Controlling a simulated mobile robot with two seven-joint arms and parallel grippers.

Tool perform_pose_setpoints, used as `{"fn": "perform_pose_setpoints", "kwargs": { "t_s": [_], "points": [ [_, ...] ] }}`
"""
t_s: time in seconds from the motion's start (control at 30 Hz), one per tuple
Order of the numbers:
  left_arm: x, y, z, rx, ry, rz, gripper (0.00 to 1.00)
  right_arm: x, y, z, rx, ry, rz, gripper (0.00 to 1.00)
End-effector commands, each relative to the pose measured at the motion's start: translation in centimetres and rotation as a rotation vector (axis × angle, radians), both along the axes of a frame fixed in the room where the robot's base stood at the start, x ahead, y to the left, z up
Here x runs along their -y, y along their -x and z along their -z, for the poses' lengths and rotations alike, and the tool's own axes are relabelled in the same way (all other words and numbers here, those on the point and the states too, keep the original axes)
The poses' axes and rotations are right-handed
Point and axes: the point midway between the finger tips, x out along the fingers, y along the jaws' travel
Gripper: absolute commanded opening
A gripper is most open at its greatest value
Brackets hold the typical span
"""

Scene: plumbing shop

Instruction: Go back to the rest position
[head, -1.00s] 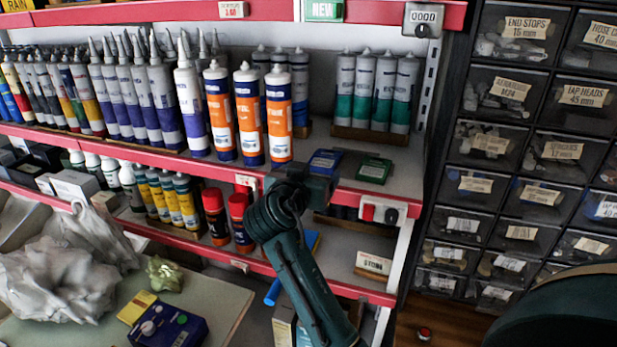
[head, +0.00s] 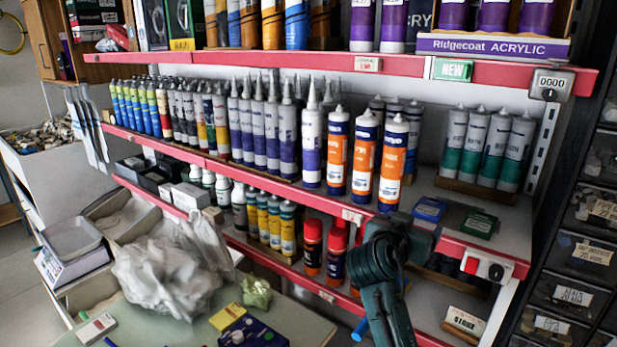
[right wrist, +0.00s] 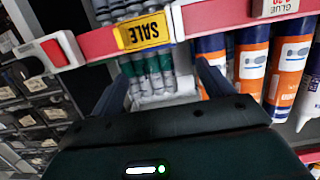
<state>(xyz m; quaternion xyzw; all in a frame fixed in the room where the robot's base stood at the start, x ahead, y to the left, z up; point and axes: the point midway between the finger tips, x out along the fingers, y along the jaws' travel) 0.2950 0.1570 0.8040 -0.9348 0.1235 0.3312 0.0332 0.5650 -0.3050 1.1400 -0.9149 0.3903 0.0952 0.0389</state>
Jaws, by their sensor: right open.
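My right gripper (head: 418,238) is at the front edge of the middle shelf, just below and in front of the orange-and-white tubes (head: 364,155) and the small blue box (head: 429,209). Its arm rises from the bottom of the head view. In the right wrist view, which is upside down, its two dark fingers (right wrist: 164,84) stand apart. Nothing shows held between them; green-and-grey tubes (right wrist: 148,78) show beyond the gap. In the head view its fingertips are hard to make out. My left gripper is not in view.
The red-edged shelf (head: 240,171) carries rows of tubes close to the right arm. Red-capped cans (head: 312,246) stand on the lower shelf beside it. A green counter (head: 180,328) holds a crumpled grey bag (head: 165,272) and a blue box (head: 252,332). Drawers (head: 575,249) stand at the right.

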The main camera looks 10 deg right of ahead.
Motion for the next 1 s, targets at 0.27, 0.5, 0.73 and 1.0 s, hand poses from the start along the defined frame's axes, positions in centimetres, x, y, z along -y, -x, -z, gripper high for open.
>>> {"fn": "perform_pose_setpoints", "kwargs": {
  "t_s": [0.27,0.5,0.73,1.0],
  "points": [
    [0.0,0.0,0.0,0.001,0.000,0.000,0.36,-0.7,7.3,11.3,-0.329,-0.095,-0.154,0.79],
    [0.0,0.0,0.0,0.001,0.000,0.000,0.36,-4.3,19.1,20.3,-0.723,-0.205,-0.457,0.79],
    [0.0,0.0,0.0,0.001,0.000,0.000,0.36,-7.6,27.8,22.9,-0.947,-0.277,-0.710,0.79],
    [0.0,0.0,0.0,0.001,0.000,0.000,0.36,-10.3,31.0,25.0,-0.981,-0.292,-0.892,0.79]
  ]
}}
